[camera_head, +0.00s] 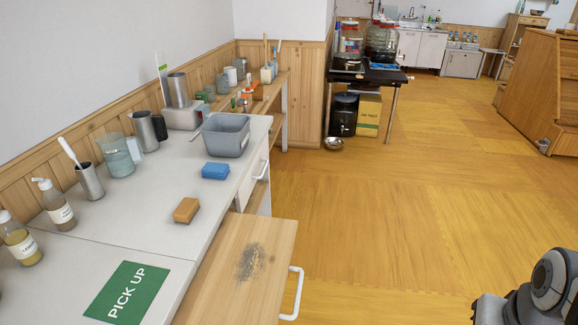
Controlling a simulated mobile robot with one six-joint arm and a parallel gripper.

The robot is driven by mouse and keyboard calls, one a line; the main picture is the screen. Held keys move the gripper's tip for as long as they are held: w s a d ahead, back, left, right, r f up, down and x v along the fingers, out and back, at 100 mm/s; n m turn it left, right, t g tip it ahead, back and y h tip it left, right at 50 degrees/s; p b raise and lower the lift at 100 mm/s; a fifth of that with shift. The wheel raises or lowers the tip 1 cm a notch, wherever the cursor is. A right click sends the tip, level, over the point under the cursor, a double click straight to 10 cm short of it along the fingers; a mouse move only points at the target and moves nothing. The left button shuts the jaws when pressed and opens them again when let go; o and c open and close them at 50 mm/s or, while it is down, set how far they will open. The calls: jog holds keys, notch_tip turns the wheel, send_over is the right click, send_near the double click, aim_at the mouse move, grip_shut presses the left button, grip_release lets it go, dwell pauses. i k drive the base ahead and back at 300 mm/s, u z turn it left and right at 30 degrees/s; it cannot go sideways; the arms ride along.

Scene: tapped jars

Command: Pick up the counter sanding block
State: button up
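A small orange-brown block (186,210), which looks like the sanding block, lies flat on the light grey counter (185,245) near its right edge. Nothing touches it and its top is clear. A blue folded cloth or sponge (215,171) lies a little behind it. My gripper is not in view. Only a dark part of my arm (540,290) shows at the bottom right, well apart from the block and over the floor.
A grey tub (226,135) stands further back on the counter. Pump bottles (54,203), a metal cup (90,181) and a glass jar (117,155) line the wall. A green PICK UP sign (127,292) lies in front. A wooden panel with a handle (291,293) juts out right. Floor (400,210) is clear.

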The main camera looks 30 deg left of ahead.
aim_at(187, 211)
jog(key=z, duration=0.05)
jog(key=i, duration=3.25)
jog(key=u, duration=1.95)
jog(key=k, duration=0.1)
jog(key=u, duration=2.4)
jog(key=i, duration=1)
